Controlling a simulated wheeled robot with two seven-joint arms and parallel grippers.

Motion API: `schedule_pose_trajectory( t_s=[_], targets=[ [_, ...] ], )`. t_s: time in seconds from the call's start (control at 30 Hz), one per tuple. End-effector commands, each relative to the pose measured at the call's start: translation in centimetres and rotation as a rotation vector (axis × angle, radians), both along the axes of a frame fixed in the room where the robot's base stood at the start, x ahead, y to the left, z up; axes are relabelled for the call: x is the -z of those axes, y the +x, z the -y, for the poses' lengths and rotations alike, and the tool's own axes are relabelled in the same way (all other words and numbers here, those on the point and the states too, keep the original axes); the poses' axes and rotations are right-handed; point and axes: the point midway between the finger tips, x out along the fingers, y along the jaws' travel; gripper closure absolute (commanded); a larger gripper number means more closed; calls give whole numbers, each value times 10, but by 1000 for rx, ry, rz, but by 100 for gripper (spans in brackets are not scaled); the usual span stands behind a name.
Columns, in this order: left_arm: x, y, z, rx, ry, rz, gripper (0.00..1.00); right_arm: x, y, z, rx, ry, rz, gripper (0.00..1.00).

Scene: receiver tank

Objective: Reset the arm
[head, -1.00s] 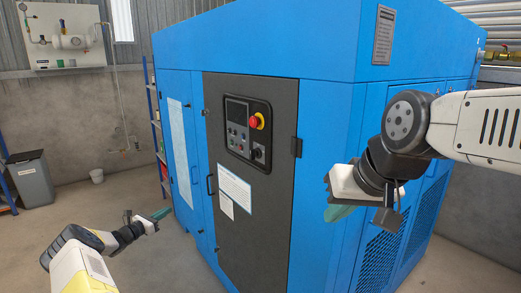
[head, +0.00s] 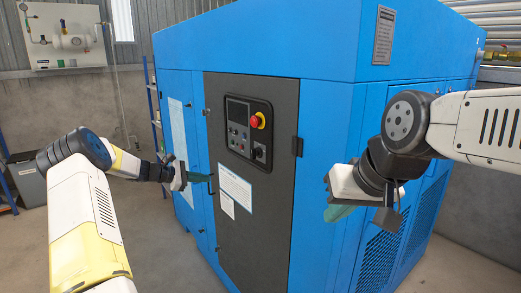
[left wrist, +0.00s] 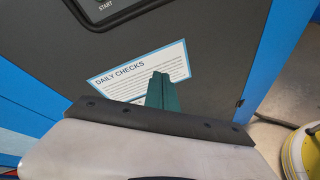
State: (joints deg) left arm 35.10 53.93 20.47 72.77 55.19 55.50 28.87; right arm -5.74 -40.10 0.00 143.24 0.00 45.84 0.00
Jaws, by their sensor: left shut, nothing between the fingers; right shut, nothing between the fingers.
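My left arm reaches in from the left in the head view. Its gripper (head: 190,177) has green fingers and is shut and empty, in front of the blue cabinet's left side, close to the dark door's handle; whether it touches cannot be told. In the left wrist view the shut green fingers (left wrist: 162,92) overlap the white "DAILY CHECKS" sheet (left wrist: 135,78) on the dark panel. My right gripper (head: 340,212) is shut and empty at the right, before the cabinet's corner, its green fingers pointing down-left.
The large blue cabinet (head: 330,100) fills the middle. Its dark door (head: 255,195) carries a control panel (head: 248,130) with a red emergency button (head: 254,122). A grey bin (head: 30,182) and a wall-mounted gauge board (head: 66,40) stand at the left. Concrete floor is open at bottom left.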

Motion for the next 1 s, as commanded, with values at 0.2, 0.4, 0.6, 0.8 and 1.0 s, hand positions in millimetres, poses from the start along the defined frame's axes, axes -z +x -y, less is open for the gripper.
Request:
schedule_pose_trajectory(
  t_s=[0.2, 0.4, 0.6, 0.8, 1.0],
  targets=[
    [-75, -68, 66, 248, 338, 115, 100, 0, 0, 0, 0, 0, 0, 100],
    [-126, -145, 99, 443, 623, 235, 100, 0, 0, 0, 0, 0, 0, 100],
    [-164, -231, 112, 612, 885, 365, 100, 0, 0, 0, 0, 0, 0, 100],
    [-185, -319, 111, 758, 1118, 503, 100, 0, 0, 0, 0, 0, 0, 100],
    [-186, -400, 100, 882, 1318, 650, 100, 0, 0, 0, 0, 0, 0, 100]
  ],
)
